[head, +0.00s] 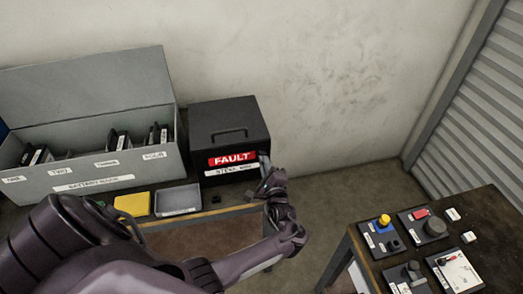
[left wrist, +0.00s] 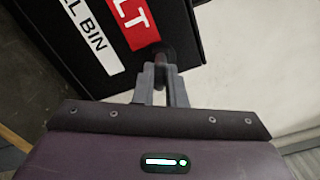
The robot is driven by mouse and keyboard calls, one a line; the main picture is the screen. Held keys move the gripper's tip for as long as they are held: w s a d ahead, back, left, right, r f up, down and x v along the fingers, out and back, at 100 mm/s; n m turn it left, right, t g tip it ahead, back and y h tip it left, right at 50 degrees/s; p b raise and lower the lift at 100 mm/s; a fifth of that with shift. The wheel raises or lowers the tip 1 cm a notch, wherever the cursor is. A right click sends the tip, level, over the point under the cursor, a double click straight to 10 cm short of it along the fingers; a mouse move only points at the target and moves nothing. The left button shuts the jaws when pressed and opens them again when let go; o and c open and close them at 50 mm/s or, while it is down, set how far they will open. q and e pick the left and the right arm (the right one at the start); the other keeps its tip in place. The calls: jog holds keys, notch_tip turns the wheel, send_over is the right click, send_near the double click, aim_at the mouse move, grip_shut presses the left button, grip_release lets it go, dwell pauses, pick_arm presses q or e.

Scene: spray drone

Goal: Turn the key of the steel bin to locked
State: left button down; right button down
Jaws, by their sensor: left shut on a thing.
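The steel bin (head: 228,128) is a black box with a top handle, standing at the right end of the left bench. Its front has a red FAULT label (head: 232,159) and a white name label (head: 232,170); both labels also show in the left wrist view, tilted. My left gripper (head: 267,180) is at the lower right of the bin's front. In the left wrist view my gripper (left wrist: 165,68) is shut on the small dark key at the bin's front. The fingers hide most of the key, so I cannot tell its angle. My right gripper is out of view.
A grey open-lidded battery box (head: 100,180) stands left of the bin. A yellow block (head: 133,204) and a grey tray (head: 178,200) lie in front. A second table (head: 470,218) with several switch panels stands at the right. Floor shows between the tables.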

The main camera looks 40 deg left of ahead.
pick_arm(q)
jog(key=m+p, duration=0.3)
jog(key=m, duration=0.6)
jog(key=shift+m+p, duration=0.3)
jog(key=shift+p, duration=0.1)
jog(key=shift+d+r+m+p, duration=0.1)
jog(key=shift+m+p, duration=0.35)
jog(key=shift+m, duration=0.75)
jog(key=c, duration=1.8)
grip_release()
jog(key=shift+f, duration=0.2)
jog(key=o, duration=0.4)
